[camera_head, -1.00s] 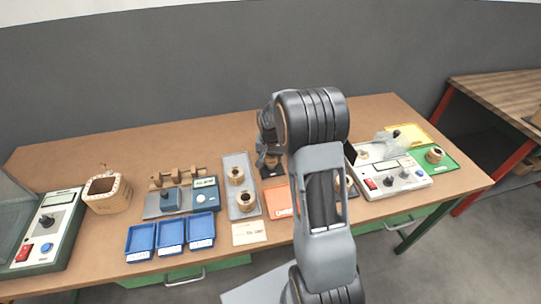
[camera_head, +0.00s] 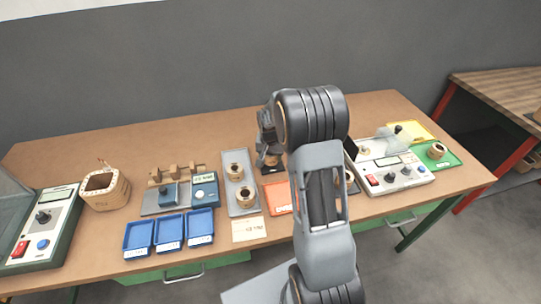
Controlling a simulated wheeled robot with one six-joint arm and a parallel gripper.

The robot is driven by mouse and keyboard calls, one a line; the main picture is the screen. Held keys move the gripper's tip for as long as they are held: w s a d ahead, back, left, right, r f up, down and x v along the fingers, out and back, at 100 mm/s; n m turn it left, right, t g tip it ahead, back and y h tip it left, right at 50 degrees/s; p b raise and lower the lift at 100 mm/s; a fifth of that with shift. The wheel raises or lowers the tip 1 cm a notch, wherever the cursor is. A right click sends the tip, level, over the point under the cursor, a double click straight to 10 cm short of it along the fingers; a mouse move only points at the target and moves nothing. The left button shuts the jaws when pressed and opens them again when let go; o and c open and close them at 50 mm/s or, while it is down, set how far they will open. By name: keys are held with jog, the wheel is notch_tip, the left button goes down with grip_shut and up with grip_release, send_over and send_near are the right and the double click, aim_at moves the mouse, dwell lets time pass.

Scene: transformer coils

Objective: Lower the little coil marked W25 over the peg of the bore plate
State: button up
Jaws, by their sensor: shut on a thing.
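My gripper (camera_head: 268,150) hangs over the middle of the table, just right of the grey tray, and is shut. A small tan coil (camera_head: 270,160) shows at its fingertips, partly hidden by the dark fingers. A small black plate (camera_head: 273,171) lies directly below; I take it for the bore plate, but no peg can be made out. I cannot tell whether the coil touches it. Two more tan coils, one farther back (camera_head: 235,171) and one nearer (camera_head: 246,196), stand on the grey tray (camera_head: 232,207). No W25 mark is legible.
My arm hides part of the table right of an orange mat (camera_head: 279,198). Blue trays (camera_head: 170,247) and a wooden rack (camera_head: 176,172) stand left. A white instrument (camera_head: 408,186) and a coil (camera_head: 436,150) on a green mat (camera_head: 450,160) are right. The back strip is clear.

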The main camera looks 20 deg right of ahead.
jog(key=shift+f, duration=0.15)
jog(key=shift+f+b, duration=0.25)
jog(key=shift+b, duration=0.05)
jog(key=o, duration=1.1)
jog(key=shift+c, duration=0.2)
jog(key=shift+o, duration=0.4)
jog(key=shift+o, duration=0.8)
jog(key=shift+r, duration=0.1)
jog(key=shift+r+p, duration=3.05)
jog(key=shift+r, duration=1.3)
